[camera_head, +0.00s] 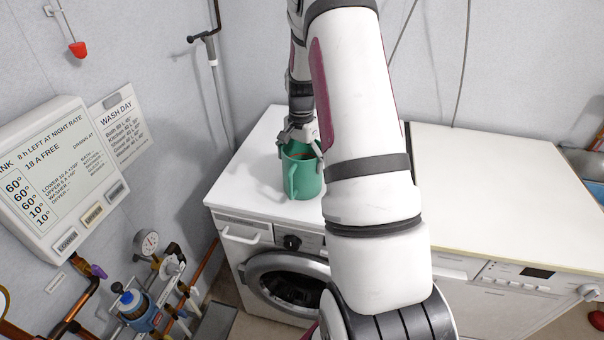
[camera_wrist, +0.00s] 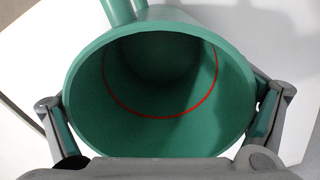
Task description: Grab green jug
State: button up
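The green jug (camera_head: 303,175) stands upright on the white top of the washing machine, its handle towards the front left. In the wrist view I look down into the open mouth of the jug (camera_wrist: 160,88); a red line rings its inside wall and its handle shows at the top left. My gripper (camera_head: 302,140) is at the jug's rim, pointing down. In the wrist view my gripper (camera_wrist: 165,115) has one finger on each side of the jug, both very close to the rim. Whether the fingers press on the jug cannot be told.
The washing machine (camera_head: 252,222) stands against the wall, with another white-topped appliance (camera_head: 500,195) to its right. A control box (camera_head: 62,180), gauge (camera_head: 147,242) and pipes are at the left. A metal basin (camera_head: 585,165) is at the far right.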

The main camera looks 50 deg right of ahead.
jog(key=shift+c, duration=1)
jog(key=shift+r, duration=0.15)
